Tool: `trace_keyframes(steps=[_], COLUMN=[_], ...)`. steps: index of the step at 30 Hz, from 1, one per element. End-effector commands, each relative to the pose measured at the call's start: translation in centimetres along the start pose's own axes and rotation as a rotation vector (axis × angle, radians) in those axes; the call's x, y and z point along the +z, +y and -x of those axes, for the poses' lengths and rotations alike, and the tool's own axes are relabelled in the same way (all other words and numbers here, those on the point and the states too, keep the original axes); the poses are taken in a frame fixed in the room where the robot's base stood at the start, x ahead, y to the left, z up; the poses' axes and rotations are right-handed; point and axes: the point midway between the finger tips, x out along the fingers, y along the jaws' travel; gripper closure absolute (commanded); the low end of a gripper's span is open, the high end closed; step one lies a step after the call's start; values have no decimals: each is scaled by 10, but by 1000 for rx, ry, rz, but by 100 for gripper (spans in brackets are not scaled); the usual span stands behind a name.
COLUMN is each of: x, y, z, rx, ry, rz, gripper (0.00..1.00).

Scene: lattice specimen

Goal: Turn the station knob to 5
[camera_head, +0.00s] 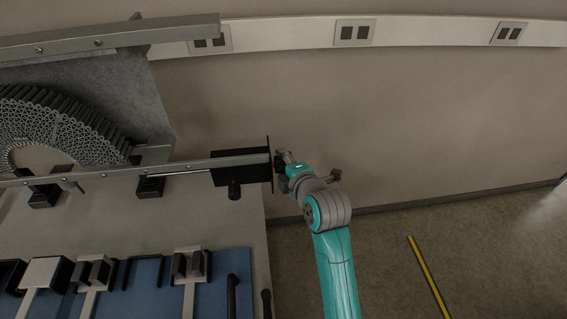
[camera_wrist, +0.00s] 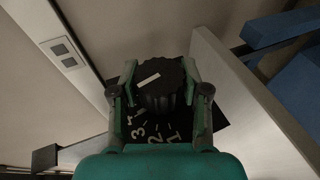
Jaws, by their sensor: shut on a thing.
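The station knob (camera_wrist: 165,97) is black and ribbed, with a white line across its face. In the wrist view it sits on a black dial plate (camera_wrist: 215,118) with white numerals. The 1, 2 and 3 show below the knob, and a partly covered mark is at the left. The white line slants slightly, left end lower; no 5 can be made out. My gripper (camera_wrist: 160,72) is shut on the knob, one finger on each side. In the head view my gripper (camera_head: 282,163) is at the right end of the station, where the knob is hidden.
The station's black box (camera_head: 232,172) and long metal rail (camera_head: 205,163) lie left of my gripper. A curved lattice specimen (camera_head: 55,125) is farther left. Blue-matted bench fixtures (camera_head: 190,264) stand at the lower left. Floor with a yellow strip (camera_head: 428,275) is open at right.

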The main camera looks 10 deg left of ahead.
Motion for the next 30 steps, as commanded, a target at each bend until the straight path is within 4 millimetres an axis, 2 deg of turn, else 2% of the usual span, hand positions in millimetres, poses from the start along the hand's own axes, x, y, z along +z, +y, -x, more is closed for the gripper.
trace_keyframes(steps=[6, 15, 30], x=[0, 0, 0], y=[2, 1, -1], z=[0, 0, 0], rx=[-171, -340, -415], ry=[0, 1, 1], rz=[-44, -87, -107], gripper=[89, 89, 89])
